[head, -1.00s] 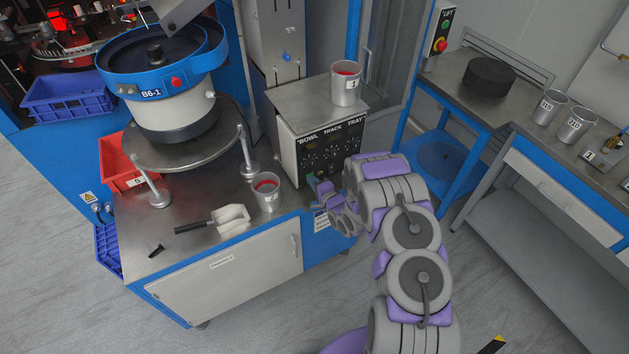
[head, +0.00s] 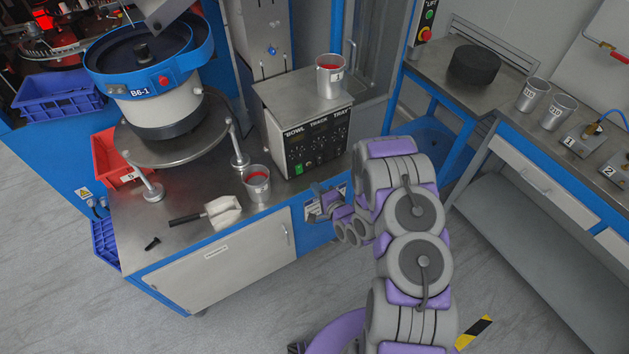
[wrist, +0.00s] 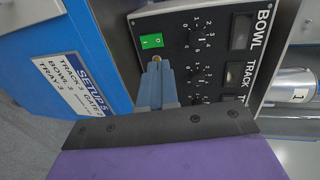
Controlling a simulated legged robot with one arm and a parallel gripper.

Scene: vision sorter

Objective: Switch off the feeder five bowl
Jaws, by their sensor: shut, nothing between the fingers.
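The feeder control box (head: 275,101) stands on the bench right of the blue bowl feeder (head: 160,78). Its black panel (head: 316,137) reads BOWL, TRACK, TRAY and carries dials. A bright green rocker switch (head: 297,168) sits at the panel's lower left. In the wrist view the panel is turned sideways and the green switch (wrist: 151,41) shows white marks. My gripper (head: 314,206) is shut and empty, below the panel in the head view. In the wrist view my gripper (wrist: 156,64) points at the panel close to the switch; I cannot tell whether they touch.
A cup with red contents (head: 331,82) stands on the box and another (head: 257,187) on the bench. A scoop (head: 222,212) lies nearby. A SETUP 5 label (wrist: 85,95) is on the blue front. A red button (head: 164,82) is on the feeder. A second bench (head: 510,100) stands right.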

